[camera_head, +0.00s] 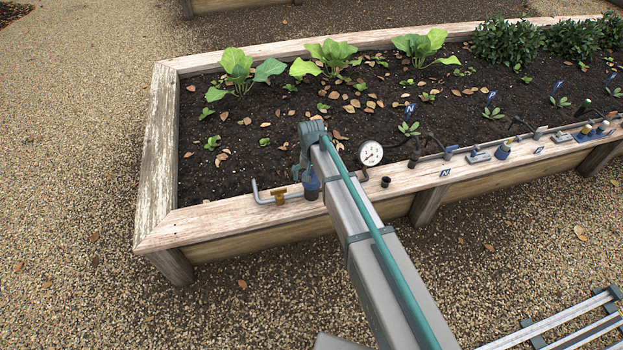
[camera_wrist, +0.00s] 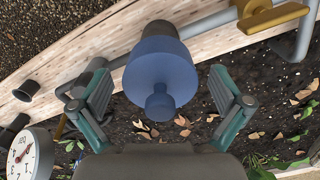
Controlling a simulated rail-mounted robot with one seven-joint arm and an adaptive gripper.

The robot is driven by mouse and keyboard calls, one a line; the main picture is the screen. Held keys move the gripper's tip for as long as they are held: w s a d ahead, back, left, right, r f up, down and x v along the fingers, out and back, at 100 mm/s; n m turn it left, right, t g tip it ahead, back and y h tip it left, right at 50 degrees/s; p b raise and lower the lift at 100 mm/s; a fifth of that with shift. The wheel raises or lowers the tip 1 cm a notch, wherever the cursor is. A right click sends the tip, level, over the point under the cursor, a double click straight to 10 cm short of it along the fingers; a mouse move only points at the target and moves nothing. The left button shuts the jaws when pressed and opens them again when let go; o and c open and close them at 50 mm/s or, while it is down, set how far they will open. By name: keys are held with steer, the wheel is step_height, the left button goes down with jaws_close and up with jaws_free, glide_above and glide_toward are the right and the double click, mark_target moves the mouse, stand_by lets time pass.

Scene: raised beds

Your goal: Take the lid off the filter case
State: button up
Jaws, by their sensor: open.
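The filter case shows in the wrist view as a dark body (camera_wrist: 160,27) with a wide blue lid (camera_wrist: 160,70) that has a small round knob facing the camera. The lid sits on the case. My gripper (camera_wrist: 158,95) is open, with one green-grey finger on each side of the lid and knob and a visible gap on both sides. Neither finger appears to touch the lid. In the head view the blue filter case (camera_head: 312,188) stands on the bed's front rim, partly hidden by my arm.
A brass valve (camera_head: 280,196) on a grey pipe is left of the case. A round pressure gauge (camera_head: 371,153) and a small black cup (camera_head: 385,182) are to its right. Several blue-topped fittings line the wooden rim (camera_head: 225,222) farther right. Leafy plants grow in the soil behind.

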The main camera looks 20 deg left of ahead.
steer(key=c, duration=1.1)
steer(key=shift+r, duration=0.1)
